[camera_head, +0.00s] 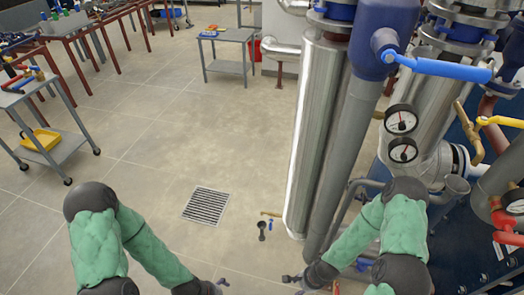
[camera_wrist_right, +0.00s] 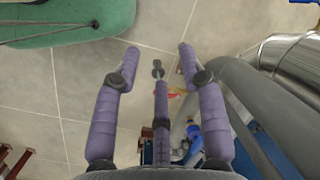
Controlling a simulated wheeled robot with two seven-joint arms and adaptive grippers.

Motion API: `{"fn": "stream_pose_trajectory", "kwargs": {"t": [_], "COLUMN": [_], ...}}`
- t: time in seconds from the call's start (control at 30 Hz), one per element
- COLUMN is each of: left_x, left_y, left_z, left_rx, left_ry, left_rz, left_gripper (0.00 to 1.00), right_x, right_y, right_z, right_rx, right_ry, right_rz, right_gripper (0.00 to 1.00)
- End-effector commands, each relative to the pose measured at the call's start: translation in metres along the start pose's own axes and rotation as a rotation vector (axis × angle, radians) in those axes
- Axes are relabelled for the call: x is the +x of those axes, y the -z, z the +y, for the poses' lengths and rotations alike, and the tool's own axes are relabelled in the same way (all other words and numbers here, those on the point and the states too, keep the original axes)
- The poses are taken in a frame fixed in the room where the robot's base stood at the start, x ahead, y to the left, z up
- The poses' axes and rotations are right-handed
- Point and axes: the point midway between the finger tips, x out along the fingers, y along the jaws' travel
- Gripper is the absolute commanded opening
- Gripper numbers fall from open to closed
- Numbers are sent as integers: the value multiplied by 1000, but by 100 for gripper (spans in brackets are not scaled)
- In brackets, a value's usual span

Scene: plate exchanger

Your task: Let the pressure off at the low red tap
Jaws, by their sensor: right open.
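A red lever handle (camera_head: 508,230) shows at the right edge of the head view, below a gauge. In the right wrist view a small orange-red piece (camera_wrist_right: 174,94) shows low down beyond the fingers, partly hidden; I cannot tell whether it is a tap. My right gripper (camera_head: 292,279) is low beside the base of the grey pipe, and its fingers (camera_wrist_right: 158,52) are spread and empty in the wrist view. My left gripper (camera_head: 219,284) is at the bottom edge of the head view, mostly cut off, and its opening is unclear.
Tall silver (camera_head: 305,140) and grey pipes stand right of centre. Two gauges (camera_head: 401,121), a blue lever (camera_head: 442,69) and a yellow lever (camera_head: 500,121) are at right. A floor grate (camera_head: 206,205) lies left of the pipes.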

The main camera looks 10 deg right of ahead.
Motion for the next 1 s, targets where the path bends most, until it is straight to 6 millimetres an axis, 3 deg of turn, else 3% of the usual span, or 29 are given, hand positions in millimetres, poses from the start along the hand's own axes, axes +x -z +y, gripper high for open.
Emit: {"fn": "stream_pose_trajectory", "kwargs": {"t": [0.03,0.1,0.3,0.47,1.0], "left_x": [0,0,0,0,0], "left_y": [0,0,0,0,0], "left_z": [0,0,0,0,0], "left_rx": [0,0,0,0,0], "left_ry": [0,0,0,0,0], "left_rz": [0,0,0,0,0], "left_gripper": [97,97,97,97,97], "right_x": [-8,-18,-37,-41,-40], "right_y": [-24,-51,-99,-108,-107], "right_z": [-10,-17,-22,-22,-22], "right_rx": [-178,-402,-802,-882,-875], "right_ry": [6,19,50,58,57], "right_rz": [-23,-50,-95,-104,-103], "right_gripper": [42,42,42,42,42]}}
